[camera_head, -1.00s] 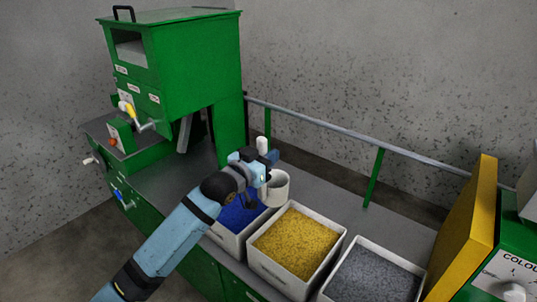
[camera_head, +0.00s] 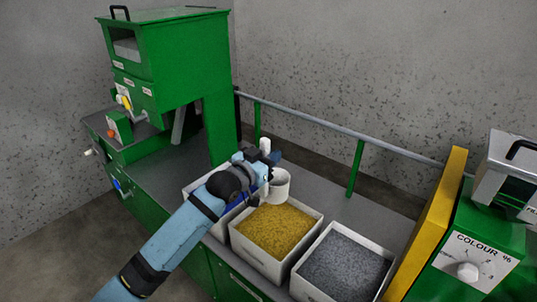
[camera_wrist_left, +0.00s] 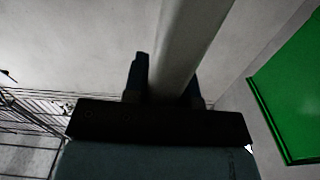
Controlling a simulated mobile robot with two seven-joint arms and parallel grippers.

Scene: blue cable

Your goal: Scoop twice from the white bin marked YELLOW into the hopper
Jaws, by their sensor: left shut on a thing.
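My left gripper (camera_head: 262,163) is shut on a white scoop (camera_head: 279,185), a cup with an upright white handle. The cup is above the back edge of the bin of yellow granules and near the blue one. In the left wrist view the scoop's pale handle (camera_wrist_left: 185,45) stands between the fingers. The white bin of yellow granules (camera_head: 302,245) is in the middle of the row. Its marking cannot be read. The green machine (camera_head: 180,62) with an open window at its top front stands at the back left; it may be the hopper. What the cup holds is hidden. My right gripper is not in view.
A bin of blue granules (camera_head: 190,190) is left of the yellow one, mostly behind my arm. A bin of grey granules (camera_head: 305,291) is to its right. A yellow panel (camera_head: 430,225) and a green COLOUR box (camera_head: 468,245) stand at the right. A grey rail (camera_head: 330,128) runs behind the bench.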

